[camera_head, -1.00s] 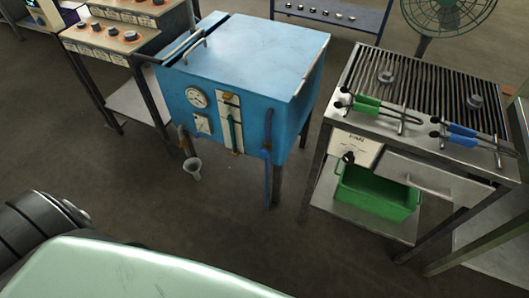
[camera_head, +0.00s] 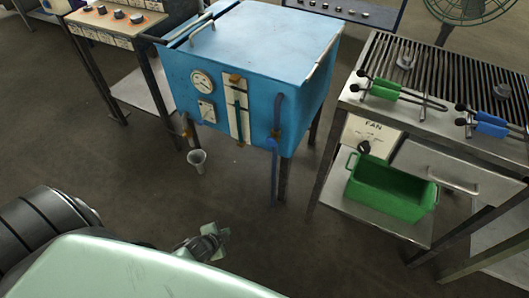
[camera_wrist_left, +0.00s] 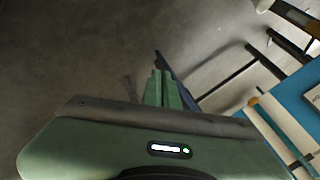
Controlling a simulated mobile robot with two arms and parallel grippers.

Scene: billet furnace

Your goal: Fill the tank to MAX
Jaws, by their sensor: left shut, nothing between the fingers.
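The blue tank (camera_head: 265,45) stands on dark legs in the upper middle of the head view. Its front bears a round dial (camera_head: 202,84), a pale panel with a vertical sight tube (camera_head: 238,108), and a blue pipe (camera_head: 276,150) at the right. A small brassy fitting (camera_head: 187,129) sits at its lower left, above a grey funnel (camera_head: 197,160). The level and MAX mark are too small to read. My left gripper (camera_head: 219,231) is shut and empty, low in front of the tank and apart from it. Its fingers show in the left wrist view (camera_wrist_left: 160,86). My right gripper is not in view.
A grill table (camera_head: 440,95) with green and blue handled tongs, a FAN knob (camera_head: 364,147) and a green bin (camera_head: 390,190) stands to the right. A control bench (camera_head: 115,22) is at the left. Floor in front of the tank is clear.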

